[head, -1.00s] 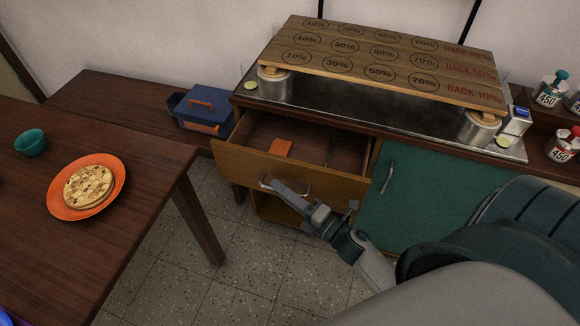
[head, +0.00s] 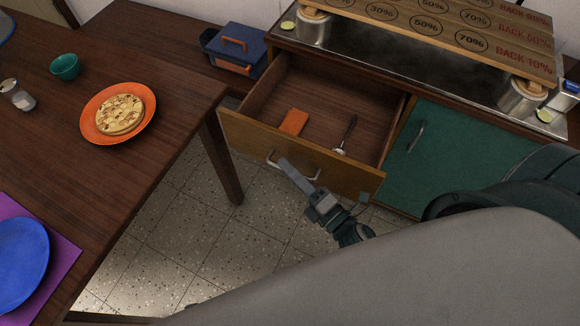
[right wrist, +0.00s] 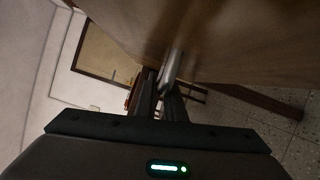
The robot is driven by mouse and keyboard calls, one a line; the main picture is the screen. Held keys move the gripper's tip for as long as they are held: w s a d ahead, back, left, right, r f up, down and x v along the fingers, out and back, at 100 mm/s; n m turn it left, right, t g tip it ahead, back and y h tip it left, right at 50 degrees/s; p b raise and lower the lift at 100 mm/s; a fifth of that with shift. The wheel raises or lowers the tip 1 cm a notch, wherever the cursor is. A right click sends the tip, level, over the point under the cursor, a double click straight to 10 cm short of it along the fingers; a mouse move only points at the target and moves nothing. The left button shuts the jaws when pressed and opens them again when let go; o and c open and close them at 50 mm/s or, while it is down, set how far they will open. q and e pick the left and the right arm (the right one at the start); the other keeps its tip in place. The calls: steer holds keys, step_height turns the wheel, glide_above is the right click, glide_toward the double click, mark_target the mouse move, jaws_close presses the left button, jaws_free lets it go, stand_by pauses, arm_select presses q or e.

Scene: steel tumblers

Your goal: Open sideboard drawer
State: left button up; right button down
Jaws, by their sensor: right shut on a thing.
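The sideboard drawer (head: 303,172) stands pulled well out in the head view. Inside lie an orange block-like item (head: 293,122) and a dark-handled utensil (head: 346,136). The drawer's metal handle (head: 270,160) is on its wooden front. My right gripper (head: 287,166) is at the handle. In the right wrist view, the fingers (right wrist: 160,98) are shut on the handle bar (right wrist: 172,68), close to the drawer front. The fingers hide part of the handle in the head view. My left gripper is not in view.
A table (head: 180,110) at left holds an orange plate (head: 88,127) with a waffle-like food, a teal bowl (head: 65,67) and a blue plate (head: 20,262). Its leg (head: 222,165) stands close to the drawer's left. A green cupboard door (head: 440,160) is to the right.

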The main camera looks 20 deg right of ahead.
steer(key=c, duration=1.8)
jaws_free()
steer(key=shift+c, duration=0.2)
steer(key=shift+s+d, duration=0.1)
